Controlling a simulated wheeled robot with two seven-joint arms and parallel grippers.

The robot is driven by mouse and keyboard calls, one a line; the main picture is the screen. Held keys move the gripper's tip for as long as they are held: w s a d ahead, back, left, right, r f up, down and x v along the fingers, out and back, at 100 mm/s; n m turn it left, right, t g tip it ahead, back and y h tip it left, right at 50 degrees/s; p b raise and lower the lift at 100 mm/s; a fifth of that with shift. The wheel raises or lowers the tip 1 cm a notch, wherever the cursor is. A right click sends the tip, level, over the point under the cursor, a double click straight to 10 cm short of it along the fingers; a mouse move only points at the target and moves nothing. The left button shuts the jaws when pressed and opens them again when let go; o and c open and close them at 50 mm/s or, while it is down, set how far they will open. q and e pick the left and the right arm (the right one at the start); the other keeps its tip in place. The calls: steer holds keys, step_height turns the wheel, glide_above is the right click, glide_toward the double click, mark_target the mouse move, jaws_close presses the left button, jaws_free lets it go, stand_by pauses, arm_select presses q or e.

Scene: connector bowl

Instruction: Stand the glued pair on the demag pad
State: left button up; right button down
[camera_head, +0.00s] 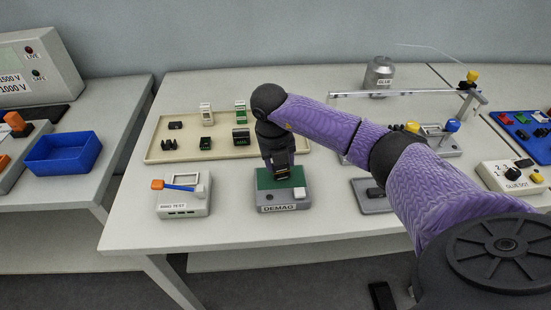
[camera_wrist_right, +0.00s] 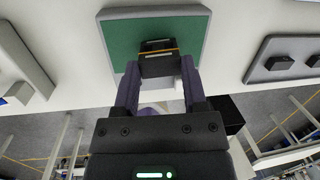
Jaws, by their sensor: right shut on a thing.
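The demag pad is a grey box with a green top (camera_head: 264,181) and a DEMAG label, near the front of the middle table. In the right wrist view its green top (camera_wrist_right: 117,42) fills the upper middle. My right gripper (camera_head: 281,172) comes down over the green top from behind. In the right wrist view its fingers (camera_wrist_right: 158,72) are shut on the glued pair (camera_wrist_right: 159,58), a small dark block with a yellow-orange band. The pair is over the green area; I cannot tell whether its underside touches the pad. My left gripper is not in view.
A beige tray (camera_head: 160,153) with several small connectors lies behind the pad. A bond tester (camera_head: 183,203) with an orange-and-blue lever stands left. A grey pad with a dark block (camera_head: 373,193) is right, beside my arm. A glue pot (camera_head: 379,74) stands at the back.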

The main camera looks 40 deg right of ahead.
steer(key=shift+f, duration=0.1)
steer(key=shift+c, duration=0.3)
jaws_free()
